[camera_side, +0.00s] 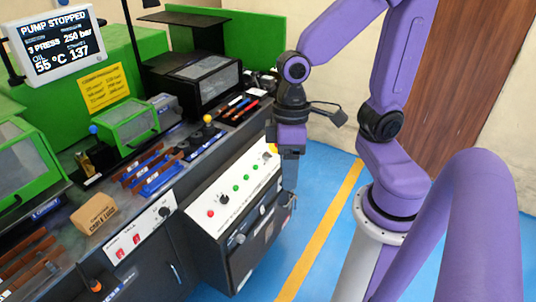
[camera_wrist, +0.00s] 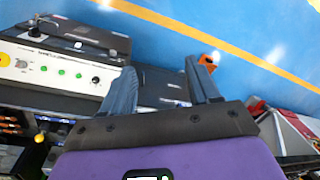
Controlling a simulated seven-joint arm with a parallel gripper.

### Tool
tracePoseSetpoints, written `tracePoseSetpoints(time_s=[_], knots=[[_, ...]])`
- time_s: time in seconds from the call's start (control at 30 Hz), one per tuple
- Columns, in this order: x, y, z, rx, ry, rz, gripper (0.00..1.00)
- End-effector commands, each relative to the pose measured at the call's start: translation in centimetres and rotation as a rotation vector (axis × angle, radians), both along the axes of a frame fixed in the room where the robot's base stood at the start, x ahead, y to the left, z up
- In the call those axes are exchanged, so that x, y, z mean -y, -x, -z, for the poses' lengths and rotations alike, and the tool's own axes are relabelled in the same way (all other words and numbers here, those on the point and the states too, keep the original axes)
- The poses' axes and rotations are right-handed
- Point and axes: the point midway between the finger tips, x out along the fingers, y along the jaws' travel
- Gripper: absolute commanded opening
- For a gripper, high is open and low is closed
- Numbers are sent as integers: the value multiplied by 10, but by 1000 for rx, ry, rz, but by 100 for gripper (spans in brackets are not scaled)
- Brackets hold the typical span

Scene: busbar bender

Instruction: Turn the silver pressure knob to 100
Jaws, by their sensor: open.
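The sloped white control panel (camera_side: 235,187) is on the front of the bench in the side view; it also shows at left in the wrist view (camera_wrist: 40,67). A small pale knob (camera_wrist: 20,63), which looks like the silver pressure knob, sits near the panel's left end in the wrist view, beyond the green buttons. It also shows near the panel's right end in the side view (camera_side: 267,156). Its setting is too small to read. My gripper (camera_wrist: 159,66) is open and empty, pointing down beside that end of the panel, apart from the knob (camera_side: 290,172).
A black knob (camera_side: 224,199) and a red button (camera_side: 210,213) share the panel with several green buttons (camera_side: 245,178). A dark cabinet (camera_side: 255,240) stands below. Blue floor is clear in front.

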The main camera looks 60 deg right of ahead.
Motion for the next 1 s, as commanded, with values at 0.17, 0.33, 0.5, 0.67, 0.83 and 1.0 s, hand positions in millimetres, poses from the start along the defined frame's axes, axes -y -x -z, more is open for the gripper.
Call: tracePoseSetpoints(time_s=[0.17,0.33,0.5,0.67,0.83,1.0], knots=[[-5,-60,14,-91,-60,489,61],[9,-123,31,-168,-123,957,61],[45,-186,53,-238,-193,1430,61],[101,-237,78,-303,-263,1881,61],[179,-274,111,-369,-349,2362,61],[270,-287,149,-436,-449,2844,61]])
